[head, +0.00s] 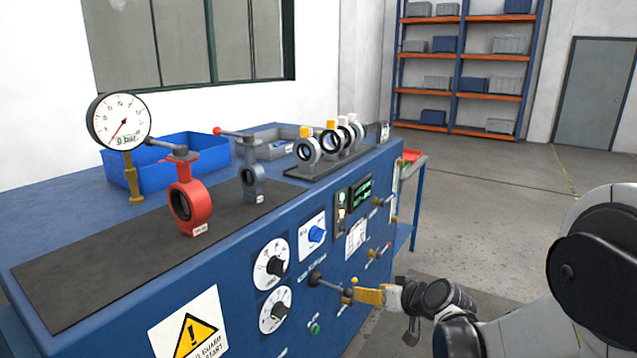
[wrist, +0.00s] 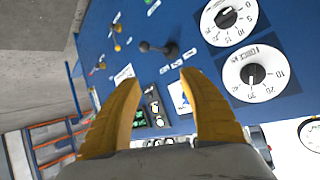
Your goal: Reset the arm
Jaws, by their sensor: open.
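My gripper (head: 368,296) is in front of the blue bench's (head: 240,240) front panel, close to a dark lever handle (head: 328,284). In the wrist view its two yellow fingers (wrist: 158,80) are spread apart with nothing between them. The dark lever handle (wrist: 158,48) shows beyond the fingertips there, apart from them. In the head view, the lever and the fingers overlap in line of sight, so I cannot tell the exact gap. A red butterfly valve (head: 178,205) and a smaller grey one (head: 250,180) stand upright on the dark mat.
A pressure gauge (head: 119,118) stands at the bench's left, near a blue bin (head: 150,180). Several white and grey valves (head: 310,150) stand in a row behind. Dials (head: 271,263) and small taps (head: 381,250) project from the panel. Open floor (head: 490,210) lies to the right.

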